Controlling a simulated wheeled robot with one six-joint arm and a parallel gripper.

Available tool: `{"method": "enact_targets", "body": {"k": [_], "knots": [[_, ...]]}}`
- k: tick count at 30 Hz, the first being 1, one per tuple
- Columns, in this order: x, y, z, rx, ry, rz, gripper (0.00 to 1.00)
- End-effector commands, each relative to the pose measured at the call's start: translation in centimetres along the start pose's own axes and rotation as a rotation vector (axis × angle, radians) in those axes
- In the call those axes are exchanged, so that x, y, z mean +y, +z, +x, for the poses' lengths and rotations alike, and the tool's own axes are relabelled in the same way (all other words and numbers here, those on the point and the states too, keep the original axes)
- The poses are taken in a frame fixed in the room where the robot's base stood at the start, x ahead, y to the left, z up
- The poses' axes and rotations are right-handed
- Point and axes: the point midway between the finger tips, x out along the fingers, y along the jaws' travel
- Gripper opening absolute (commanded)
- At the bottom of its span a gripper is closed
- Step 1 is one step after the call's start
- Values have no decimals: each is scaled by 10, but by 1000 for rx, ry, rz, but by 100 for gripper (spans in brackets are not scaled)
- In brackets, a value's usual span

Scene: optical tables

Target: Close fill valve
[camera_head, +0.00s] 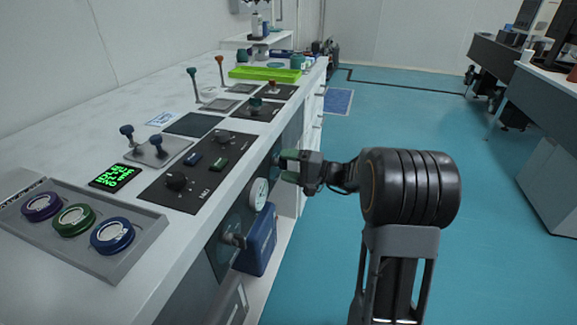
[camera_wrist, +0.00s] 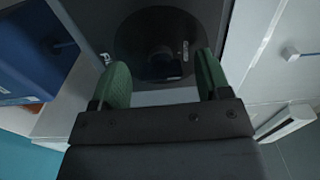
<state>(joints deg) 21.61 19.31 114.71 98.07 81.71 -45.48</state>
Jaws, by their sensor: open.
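My gripper (camera_head: 287,165) is at the front face of the white bench, above and right of a round white gauge (camera_head: 258,194). In the wrist view my gripper (camera_wrist: 163,72) has its two green fingers spread apart. A dark round disc (camera_wrist: 135,45) with a black knob-like centre lies beyond and between the fingertips. I see no clear contact, and cannot tell whether this disc is the fill valve. Lower on the bench front, a grey valve handle (camera_head: 234,240) sticks out from a dark panel. No label naming the fill valve is readable.
A blue box (camera_head: 257,240) hangs below the gauge; a blue box also shows in the wrist view (camera_wrist: 35,50). The bench top holds a black knob panel (camera_head: 195,170), a tray of coloured rings (camera_head: 140,222) and levers. Blue floor (camera_head: 400,110) is open to the right.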

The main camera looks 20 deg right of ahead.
Motion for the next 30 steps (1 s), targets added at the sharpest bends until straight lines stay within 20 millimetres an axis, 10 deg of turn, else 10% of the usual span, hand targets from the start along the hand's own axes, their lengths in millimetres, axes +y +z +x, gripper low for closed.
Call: {"method": "enact_targets", "body": {"k": [30], "knots": [[0,0,-134,1,0,0,70]]}}
